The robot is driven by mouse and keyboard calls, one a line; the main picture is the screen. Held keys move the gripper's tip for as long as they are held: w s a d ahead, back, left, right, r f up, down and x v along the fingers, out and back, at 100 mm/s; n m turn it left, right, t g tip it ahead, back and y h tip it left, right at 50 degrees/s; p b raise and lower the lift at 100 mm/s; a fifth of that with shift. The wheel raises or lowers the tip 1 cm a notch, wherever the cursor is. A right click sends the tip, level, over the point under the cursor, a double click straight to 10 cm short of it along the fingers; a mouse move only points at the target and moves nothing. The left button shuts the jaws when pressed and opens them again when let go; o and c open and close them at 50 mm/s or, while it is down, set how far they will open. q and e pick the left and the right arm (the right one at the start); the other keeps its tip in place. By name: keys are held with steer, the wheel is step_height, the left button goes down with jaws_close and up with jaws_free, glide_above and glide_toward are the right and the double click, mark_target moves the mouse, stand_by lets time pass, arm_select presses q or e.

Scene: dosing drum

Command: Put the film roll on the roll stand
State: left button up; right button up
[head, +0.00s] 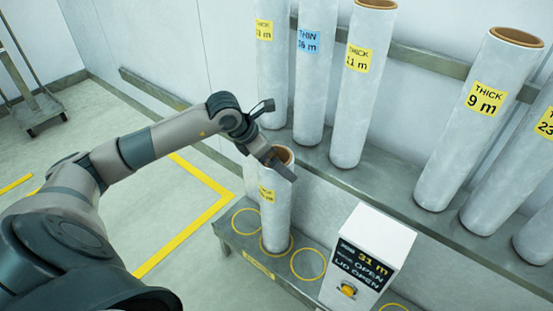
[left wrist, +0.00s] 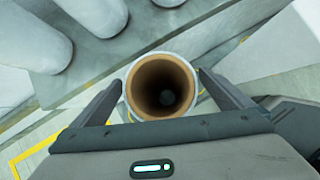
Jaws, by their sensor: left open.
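A pale film roll (head: 275,215) with a brown core and a yellow label stands upright on a low grey stand (head: 237,238), its base at a yellow ring. The label is partly hard to read. My left gripper (head: 280,166) is at the roll's top end. In the left wrist view the roll's open core (left wrist: 162,86) lies between the two spread fingers (left wrist: 160,88), one on each side. The gripper is open; whether a finger touches the roll I cannot tell. My right gripper is not in view.
A grey shelf (head: 385,185) behind holds several tall rolls, labelled THICK or THIN, such as the 9 m roll (head: 480,110). A white box (head: 366,255) reads "31 m" and "LID OPEN". Yellow rings (head: 308,264) beside the roll are empty. A trolley (head: 30,100) stands far left.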

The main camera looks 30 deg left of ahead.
arm_select(q)
steer(key=v, duration=1.2)
stand_by(0.3)
